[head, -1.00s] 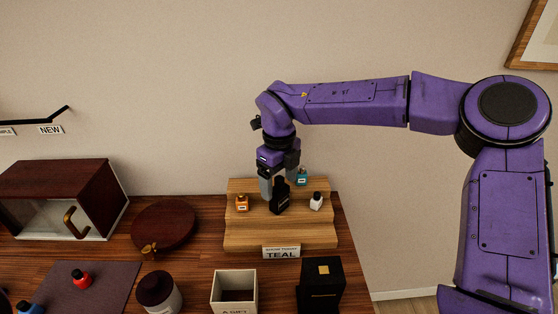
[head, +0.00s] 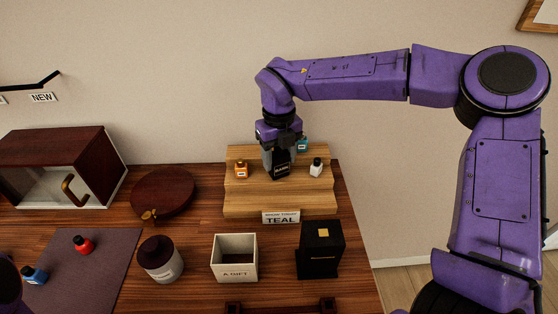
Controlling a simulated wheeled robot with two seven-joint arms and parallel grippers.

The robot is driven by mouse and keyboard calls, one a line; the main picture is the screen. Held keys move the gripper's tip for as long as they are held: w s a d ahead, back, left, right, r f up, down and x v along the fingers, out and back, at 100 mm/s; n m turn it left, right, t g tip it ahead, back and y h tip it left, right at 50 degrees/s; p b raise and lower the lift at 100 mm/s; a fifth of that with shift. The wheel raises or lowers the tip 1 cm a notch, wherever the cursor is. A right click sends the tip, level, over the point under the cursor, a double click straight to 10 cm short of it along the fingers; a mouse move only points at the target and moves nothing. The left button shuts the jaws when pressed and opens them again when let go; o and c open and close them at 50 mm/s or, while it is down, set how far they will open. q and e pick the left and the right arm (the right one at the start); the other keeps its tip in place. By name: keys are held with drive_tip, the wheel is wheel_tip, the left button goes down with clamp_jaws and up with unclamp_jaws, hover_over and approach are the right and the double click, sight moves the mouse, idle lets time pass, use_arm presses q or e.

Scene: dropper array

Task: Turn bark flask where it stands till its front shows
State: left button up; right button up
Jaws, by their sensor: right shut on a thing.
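The bark flask (head: 281,172), a very dark bottle, stands on the stepped wooden stand (head: 240,205) between an orange bottle and a white bottle. A pale line of lettering shows on the face turned toward me; it is too small to read. My right gripper (head: 280,155) points down from above and is shut on the flask's upper part, hiding its cap. The flask looks upright and seems to rest on the step. My left gripper is not in view.
Close by on the stand are an orange bottle (head: 241,170), a white bottle (head: 316,168) and a teal bottle (head: 302,146).

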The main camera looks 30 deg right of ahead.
drive_tip(key=m+b, duration=0.1)
drive_tip(key=m, duration=0.1)
drive_tip(key=m+b, duration=0.1)
drive_tip(key=m, duration=0.1)
drive_tip(key=shift+f, duration=0.3)
drive_tip(key=shift+r+m, duration=0.25)
drive_tip(key=shift+m, duration=0.15)
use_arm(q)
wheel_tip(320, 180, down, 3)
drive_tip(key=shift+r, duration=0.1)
use_arm(e)
drive_tip(key=shift+r, duration=0.15)
drive_tip(key=o, duration=1.3)
wheel_tip(320, 180, up, 10)
drive_tip(key=shift+r, duration=0.2)
